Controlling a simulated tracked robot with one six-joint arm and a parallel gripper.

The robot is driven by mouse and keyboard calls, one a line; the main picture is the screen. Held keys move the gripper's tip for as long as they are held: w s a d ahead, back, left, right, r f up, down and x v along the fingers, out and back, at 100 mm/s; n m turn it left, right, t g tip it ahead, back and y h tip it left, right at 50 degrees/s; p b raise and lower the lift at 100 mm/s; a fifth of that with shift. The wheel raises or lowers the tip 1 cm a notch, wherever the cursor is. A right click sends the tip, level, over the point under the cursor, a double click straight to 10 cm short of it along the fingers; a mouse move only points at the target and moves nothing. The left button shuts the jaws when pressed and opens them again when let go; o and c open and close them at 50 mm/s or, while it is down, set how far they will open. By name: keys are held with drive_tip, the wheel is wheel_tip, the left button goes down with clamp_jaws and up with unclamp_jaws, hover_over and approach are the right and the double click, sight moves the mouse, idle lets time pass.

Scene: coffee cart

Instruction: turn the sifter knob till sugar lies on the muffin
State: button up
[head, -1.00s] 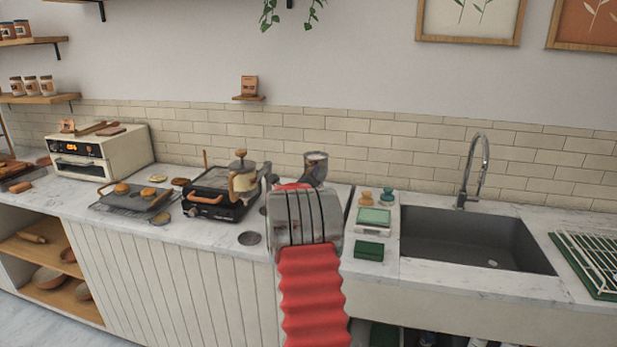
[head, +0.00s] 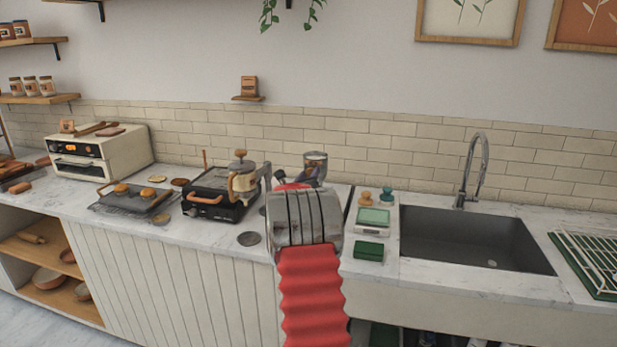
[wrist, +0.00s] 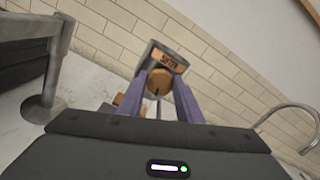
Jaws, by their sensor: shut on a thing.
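The sifter (head: 316,158) is a metallic canister with a dark band, behind my arm near the tiled wall in the head view. In the wrist view its dark body with an orange label (wrist: 173,61) shows beyond my fingers. The round wooden knob (wrist: 160,84) sits between the two purple fingers of my gripper (wrist: 159,92), which is shut on it. In the head view my arm hides most of the gripper. I cannot make out the muffin for certain; the counter below the sifter is hidden by my arm.
A black burner with a glass press (head: 243,180) stands left of my arm, a grey tray (head: 130,200) further left. Right of it are a scale (head: 373,222), a green block (head: 369,251) and the sink (head: 470,240). A grey post (wrist: 50,80) stands left in the wrist view.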

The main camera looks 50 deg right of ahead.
drive_tip(key=o, duration=0.7)
drive_tip(key=shift+s+d+f, duration=0.2)
drive_tip(key=shift+s+f, duration=0.05)
drive_tip(key=shift+f, duration=0.2)
drive_tip(key=o, duration=0.3)
drive_tip(key=shift+w+a+r, duration=0.1)
drive_tip(key=shift+r, duration=0.05)
drive_tip(key=shift+o, duration=0.2)
drive_tip(key=shift+r, duration=0.1)
drive_tip(key=shift+a, duration=0.1)
drive_tip(key=v, duration=1.3)
drive_tip(key=shift+a, duration=0.25)
